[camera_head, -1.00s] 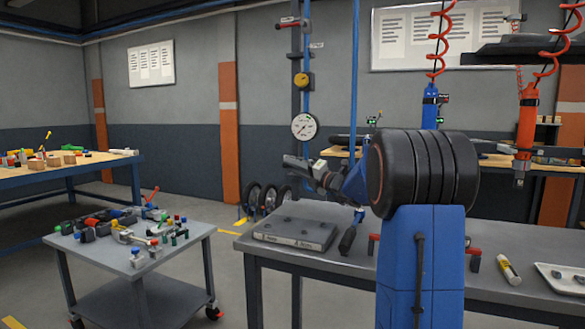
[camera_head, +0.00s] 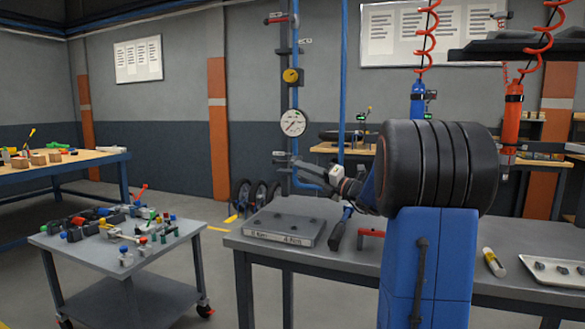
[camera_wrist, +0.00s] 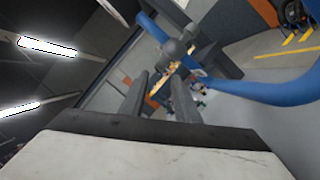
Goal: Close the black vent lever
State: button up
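In the wrist view, a dark fitting with a rounded hub (camera_wrist: 176,48) and stubby arms sits beside the blue pipe, just beyond my fingertips; it appears to be the black vent lever's valve, but I cannot tell the handle's exact angle. My gripper (camera_wrist: 160,82) is open, its two dark fingers apart with nothing clearly between them. In the head view my gripper (camera_head: 298,164) reaches left to the foot of the blue pipe, below the gauge. The lever there is small and partly hidden by the gripper. I cannot tell whether they touch.
A white gauge (camera_head: 293,122) and a yellow valve (camera_head: 291,76) are on the wall pipe above. A workbench (camera_head: 300,258) carries a flat grey plate (camera_head: 285,228) below the arm. A cart (camera_head: 110,258) with loose parts stands left. Open floor lies between.

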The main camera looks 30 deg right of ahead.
jog(key=v, duration=0.7)
jog(key=shift+s+f, duration=0.1)
dwell(0.4)
